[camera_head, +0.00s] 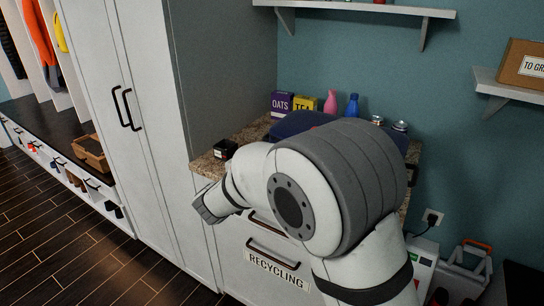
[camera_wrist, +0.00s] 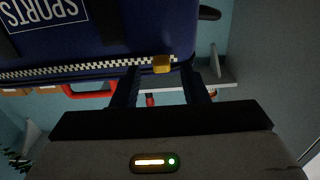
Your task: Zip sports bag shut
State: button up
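The sports bag (camera_head: 300,123) is dark blue and sits on the granite counter, mostly hidden behind my arm in the head view. In the wrist view the bag (camera_wrist: 120,35) appears upside down, with "SPORTS" lettering and a black-and-white checkered strip (camera_wrist: 60,72) along its edge. A gold zipper pull (camera_wrist: 162,64) is near the right end of that strip. My gripper (camera_wrist: 160,72) is open, its two dark fingers apart on either side of the pull, with gaps visible. Whether the bag's opening is closed cannot be seen. My gripper is hidden in the head view.
The counter (camera_head: 205,165) also holds a small dark jar (camera_head: 225,149), an oats box (camera_head: 282,103), a tea box (camera_head: 304,104), pink (camera_head: 330,102) and blue (camera_head: 352,105) bottles and cans (camera_head: 400,127). A shelf (camera_head: 360,8) hangs above. A tall cabinet (camera_head: 135,110) stands left.

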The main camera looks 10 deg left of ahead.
jog(key=v, duration=0.6)
jog(key=shift+s, duration=0.25)
jog(key=w+d+r+n+g+y, duration=0.2)
jog(key=d+y, duration=0.3)
jog(key=w+d+r+n+g+y, duration=0.2)
jog(key=d+y, duration=0.3)
jog(key=d, duration=0.1)
jog(key=s+d+f+g+h, duration=0.1)
jog(key=s+d+f+g, duration=0.1)
jog(key=s+d, duration=0.5)
jog(key=s+d+f+g+h+p, duration=0.1)
jog(key=s+d+f+g+h, duration=0.1)
jog(key=s+d+g, duration=0.3)
jog(key=s+d+f+g+h, duration=0.1)
jog(key=s+d+f+g, duration=0.2)
jog(key=s+d, duration=0.8)
jog(key=shift+s+f+g+p, duration=0.3)
jog(key=shift+s+f, duration=0.4)
jog(key=shift+s, duration=0.15)
jog(key=shift+d, duration=0.1)
